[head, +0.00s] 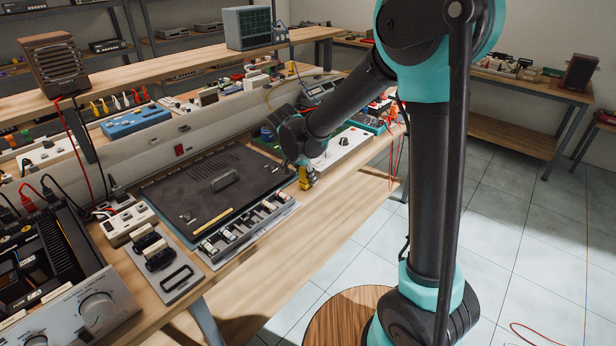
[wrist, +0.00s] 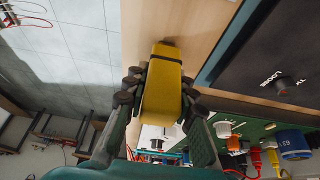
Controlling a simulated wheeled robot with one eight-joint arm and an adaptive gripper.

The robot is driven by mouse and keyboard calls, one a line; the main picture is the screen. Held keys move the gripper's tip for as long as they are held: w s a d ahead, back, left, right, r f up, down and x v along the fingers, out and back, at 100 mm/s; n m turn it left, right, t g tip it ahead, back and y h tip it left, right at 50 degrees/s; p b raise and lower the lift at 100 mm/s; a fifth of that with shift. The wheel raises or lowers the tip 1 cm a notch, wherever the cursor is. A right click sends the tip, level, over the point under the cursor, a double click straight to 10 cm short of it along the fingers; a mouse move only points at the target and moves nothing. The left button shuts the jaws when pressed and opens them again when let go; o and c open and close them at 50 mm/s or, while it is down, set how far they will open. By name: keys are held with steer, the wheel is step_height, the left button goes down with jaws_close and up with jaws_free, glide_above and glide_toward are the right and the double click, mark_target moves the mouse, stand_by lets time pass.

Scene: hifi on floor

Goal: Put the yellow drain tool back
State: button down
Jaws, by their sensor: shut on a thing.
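The yellow drain tool (wrist: 162,100) is between the fingers of my gripper (wrist: 158,82), which is shut on it. It shows as a blocky yellow body with a dark band near its far end. In the head view the tool (head: 304,178) hangs below my gripper (head: 303,164), close to the bench's front edge and just right of the dark panel. Whether its lower end touches the bench I cannot tell. The fingers hide part of its sides.
A dark panel (head: 190,190) with a handle lies on the workbench (head: 290,236). In front of it is a grey rack (head: 226,252) with several small parts. A green board (wrist: 225,120) with knobs is beside the tool. Bare wood shows along the front edge.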

steer(key=c, duration=1.3)
jaws_free()
steer(key=shift+o, duration=0.2)
steer(key=v, duration=1.2)
steer(key=s+d+f+n+y, duration=0.1)
steer(key=s+d+f+n, duration=0.15)
steer(key=d, duration=0.55)
steer(key=s+d+f+n+y, duration=0.1)
steer(key=s+d+f, duration=0.25)
steer(key=d, duration=0.45)
steer(key=s+d+f+n, duration=0.4)
steer(key=s+d+f, duration=0.4)
steer(key=s+d, duration=0.1)
steer(key=shift+s+d+f+t+y, duration=0.3)
steer(key=shift+s+d+y, duration=0.1)
steer(key=shift+s, duration=0.45)
steer(key=shift+r, duration=0.1)
